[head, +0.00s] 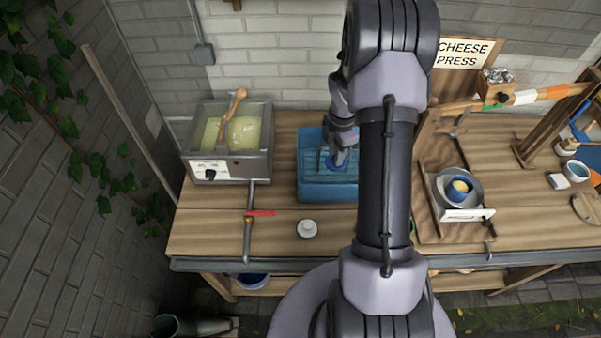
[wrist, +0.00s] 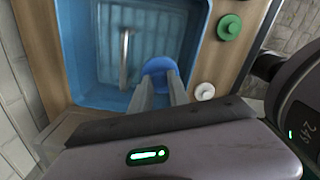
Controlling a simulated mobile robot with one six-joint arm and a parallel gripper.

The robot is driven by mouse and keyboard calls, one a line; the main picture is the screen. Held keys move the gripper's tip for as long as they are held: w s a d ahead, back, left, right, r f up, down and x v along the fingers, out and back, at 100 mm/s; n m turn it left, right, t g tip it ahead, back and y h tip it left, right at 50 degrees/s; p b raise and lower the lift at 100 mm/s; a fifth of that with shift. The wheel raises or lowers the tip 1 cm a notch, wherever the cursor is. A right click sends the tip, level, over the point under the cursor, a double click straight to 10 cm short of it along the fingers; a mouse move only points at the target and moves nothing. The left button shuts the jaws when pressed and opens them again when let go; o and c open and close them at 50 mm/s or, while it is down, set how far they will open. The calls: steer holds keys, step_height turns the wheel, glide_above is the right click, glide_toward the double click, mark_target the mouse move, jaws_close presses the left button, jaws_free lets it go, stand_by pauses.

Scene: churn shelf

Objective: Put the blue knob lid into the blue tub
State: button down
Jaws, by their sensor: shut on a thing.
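The blue tub (head: 316,192) stands on the wooden bench left of my arm in the head view. In the wrist view its blue wall (wrist: 196,35) and ribbed floor show, with a light metal bar or handle across the inside. My gripper (head: 340,160) is over the tub, its fingers pointing down. In the wrist view my gripper (wrist: 158,82) is shut on the blue knob lid (wrist: 158,66), which shows as a round blue disc at the fingertips, near the tub's edge. I cannot tell whether the lid touches the tub.
A green knob lid (wrist: 230,26) and a small white knob (wrist: 205,92) lie beside the tub. A white lid (head: 307,229) lies in front of it. A vat with yellowish contents (head: 191,168) stands left, and a tray with a blue bowl (head: 436,207) right.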

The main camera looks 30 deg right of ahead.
steer(key=f, duration=0.3)
steer(key=f+b, duration=0.1)
steer(key=f, duration=0.5)
steer(key=shift+s+d+f+b, duration=0.1)
steer(key=shift+d+f+b, duration=0.2)
steer(key=shift+d+f, duration=0.1)
steer(key=shift+a, duration=0.1)
